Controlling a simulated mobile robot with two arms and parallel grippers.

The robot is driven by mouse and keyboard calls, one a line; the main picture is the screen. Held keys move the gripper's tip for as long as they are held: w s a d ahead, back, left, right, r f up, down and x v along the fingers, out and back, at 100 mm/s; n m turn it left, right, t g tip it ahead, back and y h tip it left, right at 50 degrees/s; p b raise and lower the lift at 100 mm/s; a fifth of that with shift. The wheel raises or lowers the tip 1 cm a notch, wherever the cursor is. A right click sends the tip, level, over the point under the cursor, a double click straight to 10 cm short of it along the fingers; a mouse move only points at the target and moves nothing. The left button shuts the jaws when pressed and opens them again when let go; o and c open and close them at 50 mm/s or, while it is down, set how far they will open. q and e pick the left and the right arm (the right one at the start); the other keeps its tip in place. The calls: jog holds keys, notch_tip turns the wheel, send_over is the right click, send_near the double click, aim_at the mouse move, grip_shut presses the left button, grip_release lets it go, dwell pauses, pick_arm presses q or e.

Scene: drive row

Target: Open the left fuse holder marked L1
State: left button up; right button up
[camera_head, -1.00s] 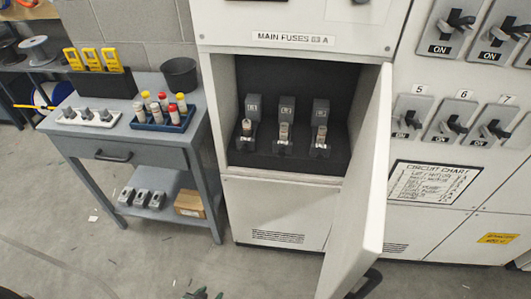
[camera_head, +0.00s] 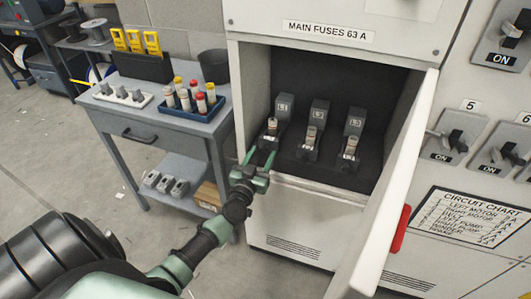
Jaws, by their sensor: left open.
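Three dark grey fuse holders stand in a row inside the open fuse compartment (camera_head: 350,62) under the label MAIN FUSES 63 A. The left fuse holder, L1 (camera_head: 283,106), has its marked upper part upright, with a pale fuse in front of it. The middle holder (camera_head: 318,114) and the right holder (camera_head: 354,124) look alike. My left gripper (camera_head: 259,158) is open and empty at the compartment's front left edge, just below and in front of the left holder, apparently not touching it. My right gripper is not in view.
The white cabinet door (camera_head: 408,165) stands open on the right, with a red part (camera_head: 401,228) at its edge. A grey work table (camera_head: 150,118) at left carries a blue tray (camera_head: 196,112) of fuses, a white strip (camera_head: 121,95) and a dark bin (camera_head: 215,66).

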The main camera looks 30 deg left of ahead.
pick_arm(q)
jog(key=shift+x, duration=1)
grip_shut()
dwell(0.7)
